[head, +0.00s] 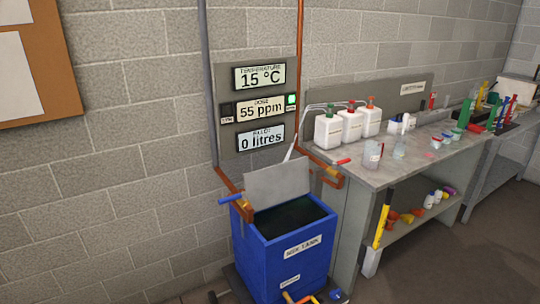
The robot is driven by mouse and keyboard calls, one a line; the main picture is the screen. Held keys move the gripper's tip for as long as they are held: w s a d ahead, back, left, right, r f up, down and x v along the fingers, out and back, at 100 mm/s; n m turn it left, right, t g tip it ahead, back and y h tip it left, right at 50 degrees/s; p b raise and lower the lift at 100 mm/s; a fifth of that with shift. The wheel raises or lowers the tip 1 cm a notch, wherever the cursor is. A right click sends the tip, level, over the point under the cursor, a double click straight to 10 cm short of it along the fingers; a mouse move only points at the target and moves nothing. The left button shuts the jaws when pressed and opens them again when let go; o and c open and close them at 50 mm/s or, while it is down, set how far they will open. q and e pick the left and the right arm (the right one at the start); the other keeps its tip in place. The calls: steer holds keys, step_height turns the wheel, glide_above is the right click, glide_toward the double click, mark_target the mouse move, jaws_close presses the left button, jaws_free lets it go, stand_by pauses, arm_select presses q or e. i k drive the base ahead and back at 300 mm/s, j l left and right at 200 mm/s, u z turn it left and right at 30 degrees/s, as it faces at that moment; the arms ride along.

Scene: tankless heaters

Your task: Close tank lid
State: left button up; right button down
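A blue tank (290,258) with a white label stands against the wall, right of the middle of the head view. Its grey lid (278,184) is raised and leans upright along the tank's back edge. The tank's top is open and its dark inside shows. Neither of my grippers is in view.
Copper pipes with a blue-handled valve (231,199) and a red-handled valve (336,163) flank the lid. A wall panel above reads 15 °C, 55 ppm and 0 litres. A workbench (388,174) with white dispensers and glassware stands to the right. Floor at lower right is clear.

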mark_target(271, 186)
steer(key=i+u, duration=0.35)
steer(key=i, duration=0.65)
